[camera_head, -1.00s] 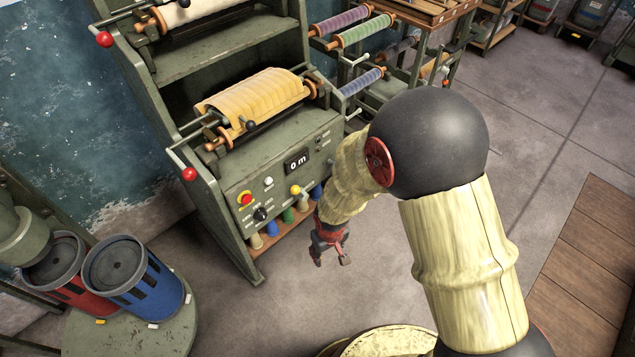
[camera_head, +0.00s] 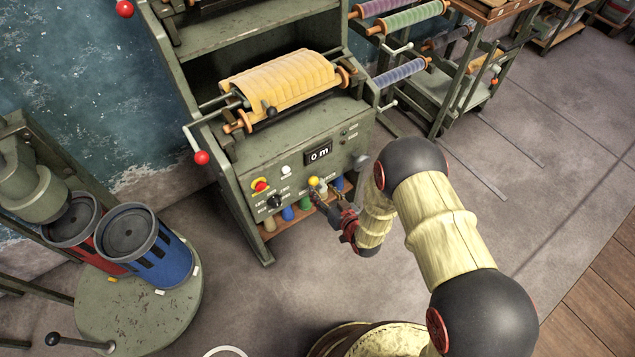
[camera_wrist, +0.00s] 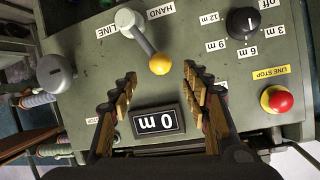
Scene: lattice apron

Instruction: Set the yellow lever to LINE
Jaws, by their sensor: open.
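The yellow lever shows in the wrist view as a yellow ball knob (camera_wrist: 159,64) on a short grey arm from a pale round hub. The label HAND (camera_wrist: 160,11) and the label LINE (camera_wrist: 106,31) flank the hub. The arm slants away from the LINE side, toward the HAND side. The knob also shows in the head view (camera_head: 313,181) on the machine's front panel. My gripper (camera_head: 322,197) is just in front of it, open and empty. In the wrist view the knob appears between the fingertips (camera_wrist: 160,76); whether they touch it I cannot tell.
A red stop button (camera_wrist: 281,100), a black dial (camera_wrist: 242,23) and a grey knob (camera_wrist: 55,73) are near the lever. The "0 m" display (camera_head: 319,152) is above it. A round stand (camera_head: 130,315) with bins is at left.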

